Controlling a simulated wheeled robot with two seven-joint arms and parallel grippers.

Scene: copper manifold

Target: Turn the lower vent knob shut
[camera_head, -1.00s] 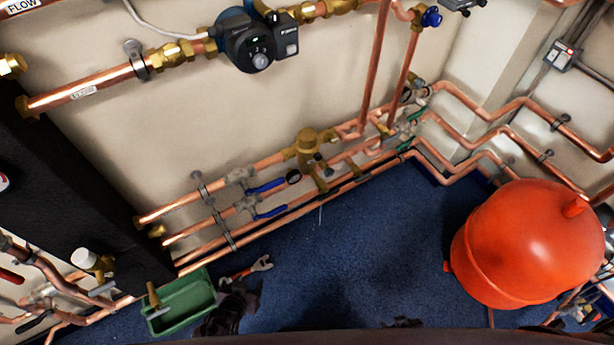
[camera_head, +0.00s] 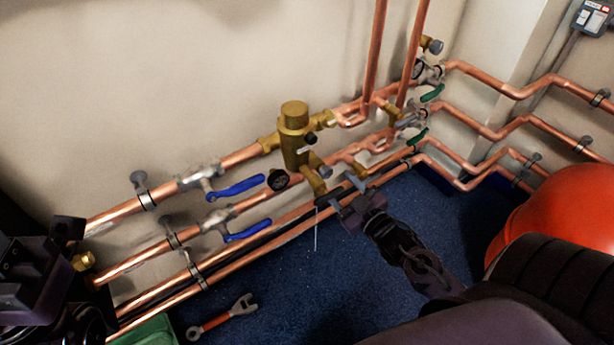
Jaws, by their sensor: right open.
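A brass separator (camera_head: 295,135) stands upright on the copper pipes in the middle. A small grey-blue knob (camera_head: 325,172) sits at its lower right, by a brass outlet (camera_head: 314,182) pointing down; this looks like the lower vent. A thin pale line, perhaps a water stream, runs down from the outlet. A darker knob (camera_head: 311,138) sits higher on the body. My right gripper (camera_head: 346,192) is open and empty, just right of and slightly below the lower knob, with no clear contact. Dark parts at the left edge seem to be my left gripper (camera_head: 40,270); its jaws are unclear.
Two blue lever valves (camera_head: 235,187) and a round black gauge (camera_head: 278,180) lie left of the separator. Green levers (camera_head: 432,93) are to the right. A red vessel (camera_head: 550,215) stands at right. A wrench (camera_head: 222,317) and green tray (camera_head: 150,332) lie on the blue floor.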

